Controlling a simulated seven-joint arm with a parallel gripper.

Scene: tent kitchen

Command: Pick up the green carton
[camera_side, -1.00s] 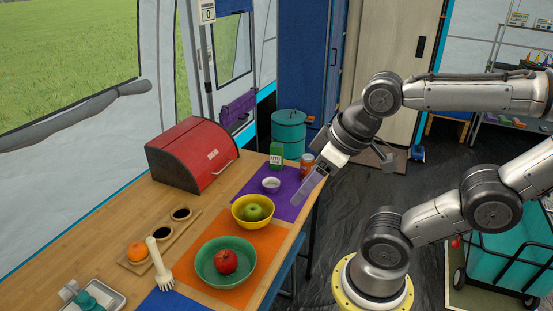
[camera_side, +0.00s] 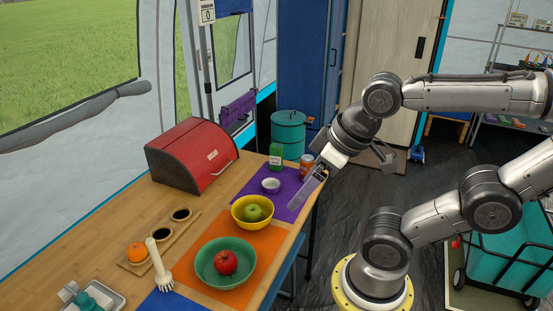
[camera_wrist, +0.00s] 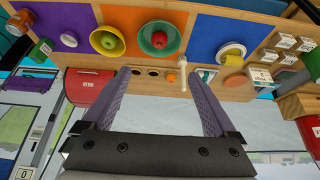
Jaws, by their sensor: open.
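In the wrist view the carton (camera_wrist: 40,50) is near the left edge, partly cropped or hard to make out. My gripper (camera_side: 299,199) is above the table's right edge, nearer the camera than the carton and apart from it. In the wrist view my gripper (camera_wrist: 158,76) shows two purple-grey fingers spread wide with nothing between them.
A yellow bowl (camera_side: 240,221) with a green apple, a green bowl (camera_side: 207,273) with a red apple, and a red bread box (camera_side: 190,155) stand nearby. A teal bin (camera_side: 288,132) is behind.

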